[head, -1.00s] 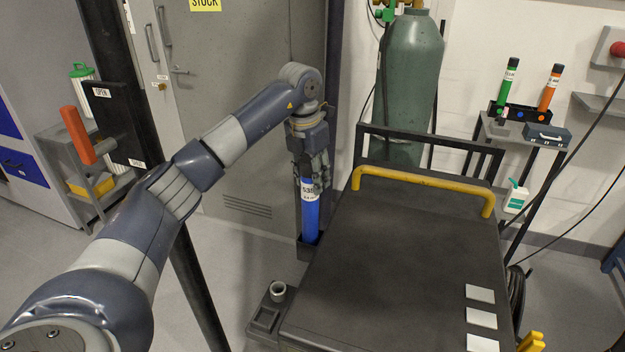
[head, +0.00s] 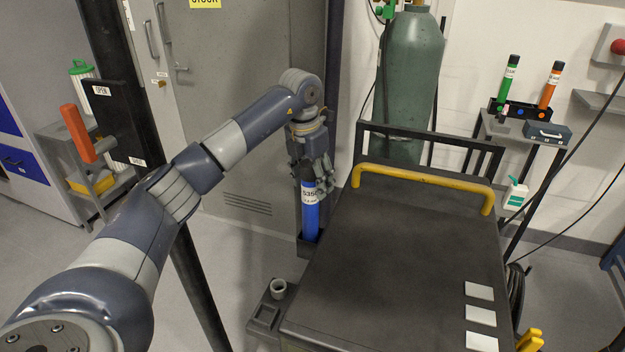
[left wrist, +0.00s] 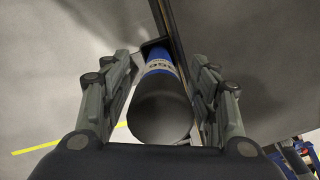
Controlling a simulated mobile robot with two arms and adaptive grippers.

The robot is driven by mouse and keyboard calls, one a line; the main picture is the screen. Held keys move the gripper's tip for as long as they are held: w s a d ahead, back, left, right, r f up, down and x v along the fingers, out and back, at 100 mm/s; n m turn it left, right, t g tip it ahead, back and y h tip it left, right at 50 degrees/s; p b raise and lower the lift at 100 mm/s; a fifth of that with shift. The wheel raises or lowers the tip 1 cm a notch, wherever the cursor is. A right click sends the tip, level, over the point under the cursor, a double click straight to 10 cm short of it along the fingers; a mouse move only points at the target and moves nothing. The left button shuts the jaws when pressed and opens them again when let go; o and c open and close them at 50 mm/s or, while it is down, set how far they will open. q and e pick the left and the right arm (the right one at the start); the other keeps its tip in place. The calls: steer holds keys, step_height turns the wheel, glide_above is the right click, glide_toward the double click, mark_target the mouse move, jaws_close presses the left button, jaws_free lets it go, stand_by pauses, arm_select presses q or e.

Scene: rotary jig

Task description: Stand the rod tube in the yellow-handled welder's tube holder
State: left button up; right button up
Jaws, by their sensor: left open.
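The blue rod tube (head: 310,215) with a white label and dark cap stands upright in the small dark tube holder (head: 307,247) on the side of the yellow-handled welder (head: 390,250). My left gripper (head: 316,180) is at the tube's top, pointing down, with its fingers spread. In the left wrist view the tube (left wrist: 160,100) lies between the open fingers, with a gap visible on both sides. The tube's lower end is hidden inside the holder. My right gripper is not in view.
The yellow handle (head: 425,178) and a green gas cylinder (head: 410,90) stand behind the welder's top. A small side tray with a cup (head: 278,288) is at its near left. A stand at right holds green (head: 509,80) and orange (head: 550,86) tubes.

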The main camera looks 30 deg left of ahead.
arm_select(q)
steer(key=r, duration=0.3)
steer(key=s+r+b, duration=0.1)
steer(key=r, duration=0.6)
steer(key=shift+s+a+r, duration=0.1)
steer(key=shift+s+r, duration=0.3)
steer(key=shift+r, duration=0.55)
